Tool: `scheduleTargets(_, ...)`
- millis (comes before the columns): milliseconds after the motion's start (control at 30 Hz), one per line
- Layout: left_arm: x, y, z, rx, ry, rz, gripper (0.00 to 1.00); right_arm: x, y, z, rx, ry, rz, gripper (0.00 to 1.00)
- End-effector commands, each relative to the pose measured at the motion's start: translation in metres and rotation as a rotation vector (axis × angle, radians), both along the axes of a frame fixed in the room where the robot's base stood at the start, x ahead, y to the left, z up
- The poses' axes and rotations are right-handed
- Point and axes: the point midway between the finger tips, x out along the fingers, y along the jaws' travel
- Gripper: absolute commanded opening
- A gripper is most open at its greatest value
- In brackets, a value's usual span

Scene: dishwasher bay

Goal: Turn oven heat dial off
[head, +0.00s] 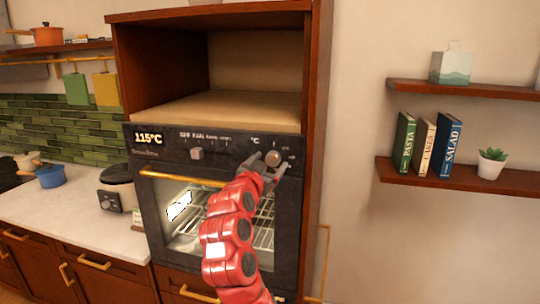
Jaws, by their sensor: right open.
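The black oven (160,228) is built into a tall brown cabinet. Its display (149,138) reads 115°C. The round heat dial (272,158) sits at the right end of the control panel under a "°C" mark. Another knob (196,154) sits left of it, under printed mode labels. My right gripper (270,165) is at the heat dial, its open fingers around or just in front of it; I cannot tell whether they touch it. My red right arm covers part of the oven door. My left gripper is not in view.
A gold door handle (182,178) runs just below the panel, partly behind my arm. Left is a counter (60,205) with a black cooker (118,187) and blue pot (51,176). Shelves (460,178) with books hang right. The cabinet niche above is empty.

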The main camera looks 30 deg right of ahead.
Motion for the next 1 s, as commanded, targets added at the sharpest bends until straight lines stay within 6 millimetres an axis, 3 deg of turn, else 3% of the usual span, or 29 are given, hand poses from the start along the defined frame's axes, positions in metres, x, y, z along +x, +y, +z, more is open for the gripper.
scheduleTargets(400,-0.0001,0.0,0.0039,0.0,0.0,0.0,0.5,0.0064,-0.0078,-0.0008,0.0,0.0,0.002,0.81)
scheduleTargets(833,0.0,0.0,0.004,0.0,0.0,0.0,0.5,0.0061,-0.0079,-0.0008,-0.001,0.001,0.001,0.04)
scheduleTargets(1000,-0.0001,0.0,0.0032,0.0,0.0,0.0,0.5,0.006,-0.0078,-0.0011,-0.003,0.003,0.001,0.0)
